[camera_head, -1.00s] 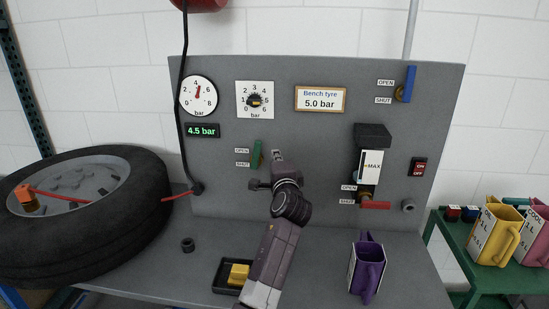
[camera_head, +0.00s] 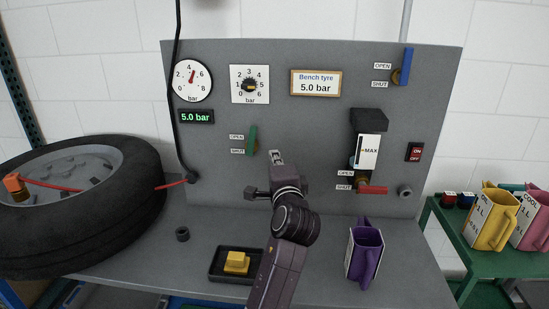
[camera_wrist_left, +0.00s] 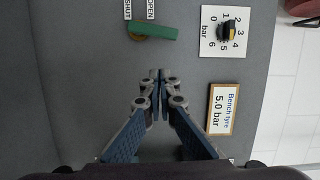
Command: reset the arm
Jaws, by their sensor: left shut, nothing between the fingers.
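My left arm reaches up from the bottom centre of the head view. Its gripper (camera_head: 277,158) is in front of the grey panel (camera_head: 320,140), right of and a little below the green valve handle (camera_head: 252,139). In the left wrist view, the gripper (camera_wrist_left: 159,78) has its fingertips together and nothing between them. There the green handle (camera_wrist_left: 155,31) is apart from the fingers. The handle points up, beside the OPEN label. The digital display (camera_head: 197,116) reads 5.0 bar, matching the Bench tyre sign (camera_head: 316,83). My right gripper is not in view.
A tyre (camera_head: 135,215) with a red hose lies at the left. A black tray (camera_head: 216,272) with a yellow block (camera_head: 237,261) and a purple jug (camera_head: 364,252) stand on the bench, beside my arm. A red lever (camera_head: 373,190) sticks out at the right. A green side table (camera_head: 452,236) holds jugs.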

